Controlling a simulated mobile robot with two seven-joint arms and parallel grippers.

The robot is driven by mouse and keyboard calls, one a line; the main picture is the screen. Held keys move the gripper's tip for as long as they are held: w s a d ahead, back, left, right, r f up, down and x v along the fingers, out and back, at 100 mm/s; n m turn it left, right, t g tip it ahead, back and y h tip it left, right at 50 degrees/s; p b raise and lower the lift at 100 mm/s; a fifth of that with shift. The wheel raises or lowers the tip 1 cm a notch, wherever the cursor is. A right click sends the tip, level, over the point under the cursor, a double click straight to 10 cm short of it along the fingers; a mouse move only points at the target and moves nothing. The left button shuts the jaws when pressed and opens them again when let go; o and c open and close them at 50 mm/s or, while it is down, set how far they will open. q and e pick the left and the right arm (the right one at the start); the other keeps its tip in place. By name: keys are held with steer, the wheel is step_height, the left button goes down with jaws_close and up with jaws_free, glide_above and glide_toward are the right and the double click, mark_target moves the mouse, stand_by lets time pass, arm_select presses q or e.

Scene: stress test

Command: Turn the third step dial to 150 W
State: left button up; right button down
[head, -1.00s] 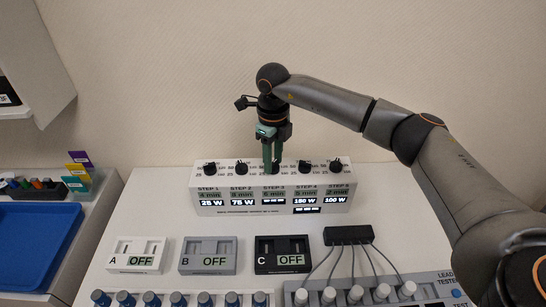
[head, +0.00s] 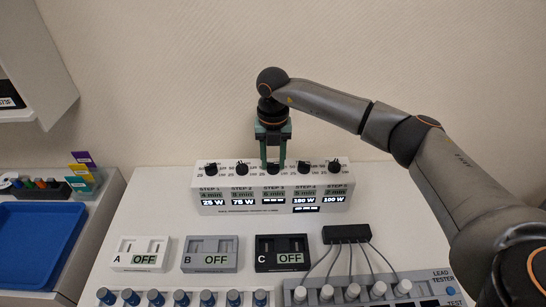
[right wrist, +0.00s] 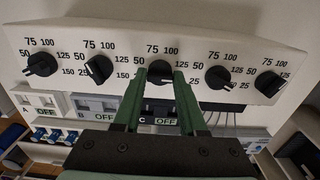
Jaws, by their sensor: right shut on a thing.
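The step dial panel is a white box (head: 225,180) with a row of black dials along its top. The third step dial (right wrist: 160,72) sits in the middle, with marks from 25 to 150 around it. My right gripper (head: 273,166) points down with its green fingers on either side of this dial, shut on it. In the right wrist view the fingertips flank the knob, and its pointer is hard to read. The step 3 power readout (head: 273,199) shows dashes, under 6 min. The step 4 readout (head: 305,201) shows 150 W. My left gripper is not in view.
Neighbouring dials (head: 242,169) stand close on both sides. In front lie boxes A (head: 120,257), B (head: 190,262) and C (head: 265,263), all reading OFF. A black cable block (head: 346,234) leads to a lead tester (head: 440,290). A blue tray (head: 40,238) is at left.

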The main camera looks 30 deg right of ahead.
steer(key=shift+m+p, duration=0.5)
steer(key=shift+m, duration=1.7)
steer(key=shift+c, duration=2.3)
jaws_free()
step_height(320, 180, up, 13)
steer(key=b, duration=0.1)
steer(key=shift+f+b, duration=0.2)
steer(key=shift+b, duration=0.1)
